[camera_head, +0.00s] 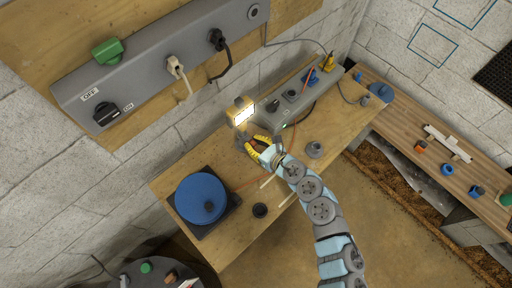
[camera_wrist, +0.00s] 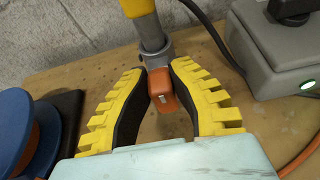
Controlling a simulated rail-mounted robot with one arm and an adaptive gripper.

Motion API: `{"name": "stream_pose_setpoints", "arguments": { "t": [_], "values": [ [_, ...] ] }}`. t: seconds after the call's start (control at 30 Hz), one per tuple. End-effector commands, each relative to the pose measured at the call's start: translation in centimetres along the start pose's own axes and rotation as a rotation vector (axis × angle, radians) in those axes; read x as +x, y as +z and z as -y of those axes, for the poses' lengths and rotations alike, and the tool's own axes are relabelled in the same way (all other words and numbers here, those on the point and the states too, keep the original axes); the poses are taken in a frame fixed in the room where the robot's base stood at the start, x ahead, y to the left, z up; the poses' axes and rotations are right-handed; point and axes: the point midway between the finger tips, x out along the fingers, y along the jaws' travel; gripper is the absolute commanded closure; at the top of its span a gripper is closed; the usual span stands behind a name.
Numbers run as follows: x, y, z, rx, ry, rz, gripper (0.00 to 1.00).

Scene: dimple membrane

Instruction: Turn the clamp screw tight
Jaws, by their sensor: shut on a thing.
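The clamp screw (camera_wrist: 162,92) has an orange handle and shows in the wrist view, below a grey clamp collar (camera_wrist: 157,54) around a post with a yellow upper part (camera_wrist: 142,25). My gripper (camera_wrist: 157,74) has yellow toothed fingers with black inner pads, one on each side of the screw. The fingertips are shut on the screw near the collar; the exact contact is hard to see. In the head view my gripper (camera_head: 257,145) is at the foot of the lit yellow lamp (camera_head: 241,112), and the screw cannot be made out there.
A blue round plate (camera_head: 201,198) on a dark base stands left on the wooden bench (camera_head: 170,178). A grey control box (camera_wrist: 280,55) stands close on the right in the wrist view. A black cup (camera_head: 260,210) and a grey round part (camera_head: 315,149) are near my arm.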

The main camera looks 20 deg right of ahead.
Motion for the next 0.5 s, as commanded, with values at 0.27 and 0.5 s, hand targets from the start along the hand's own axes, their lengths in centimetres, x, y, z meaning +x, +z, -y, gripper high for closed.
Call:
{"name": "stream_pose_setpoints", "arguments": {
  "t": [0.27,0.5],
  "values": [
    [0.2,-0.23,0.59,0.228,0.093,0.0,1.0],
    [0.18,-0.25,0.74,0.383,0.157,0.0,1.0]
  ]
}}
